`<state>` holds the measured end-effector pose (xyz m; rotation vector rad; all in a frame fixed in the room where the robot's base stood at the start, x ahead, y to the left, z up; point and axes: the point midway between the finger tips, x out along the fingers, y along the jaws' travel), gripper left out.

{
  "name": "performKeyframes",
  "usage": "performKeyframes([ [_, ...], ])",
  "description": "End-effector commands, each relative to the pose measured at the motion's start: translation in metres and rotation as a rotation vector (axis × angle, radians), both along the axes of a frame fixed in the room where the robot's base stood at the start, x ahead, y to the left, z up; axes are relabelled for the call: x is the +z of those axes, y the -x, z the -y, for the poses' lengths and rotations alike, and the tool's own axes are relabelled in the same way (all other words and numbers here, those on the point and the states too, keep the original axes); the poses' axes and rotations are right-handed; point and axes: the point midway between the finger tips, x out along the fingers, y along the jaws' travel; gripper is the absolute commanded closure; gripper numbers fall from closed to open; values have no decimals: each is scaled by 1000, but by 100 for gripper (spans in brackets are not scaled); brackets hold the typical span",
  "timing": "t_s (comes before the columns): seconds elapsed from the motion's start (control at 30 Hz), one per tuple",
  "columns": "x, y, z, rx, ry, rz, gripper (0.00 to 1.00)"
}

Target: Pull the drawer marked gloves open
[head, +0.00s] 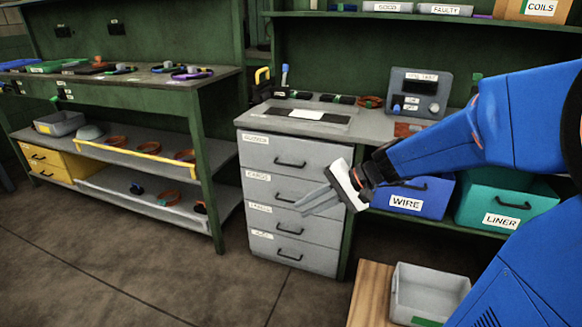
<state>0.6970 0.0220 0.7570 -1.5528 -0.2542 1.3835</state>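A grey drawer cabinet stands under the workbench with several stacked drawers, all closed. The top drawer (266,153) carries a white label that seems to read gloves, though the print is small and blurred. Its dark bar handle (290,164) is in plain view. My gripper (303,207) hangs in front of the cabinet's right side, its grey fingers pointing left across the lower drawers. It is below and right of the top handle and holds nothing that I can see. The gap between the fingers is unclear from this angle.
A blue wire bin (405,202) and a teal liner bin (503,205) sit right of the cabinet. A grey tray (425,293) rests on a wooden surface at the lower right. A green shelf bench stands at left. The floor before the cabinet is clear.

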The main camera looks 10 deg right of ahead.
Motion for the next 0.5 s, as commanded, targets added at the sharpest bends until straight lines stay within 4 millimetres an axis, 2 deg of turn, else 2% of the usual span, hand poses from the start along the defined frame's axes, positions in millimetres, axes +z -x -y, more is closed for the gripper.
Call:
performKeyframes([
  [0.03, -2, -18, 5, -40, -48, -11, 83],
  [0.27, -7, -94, 34, -228, -262, -18, 83],
  [0.5, -25, -170, 89, -449, -454, -4, 83],
])
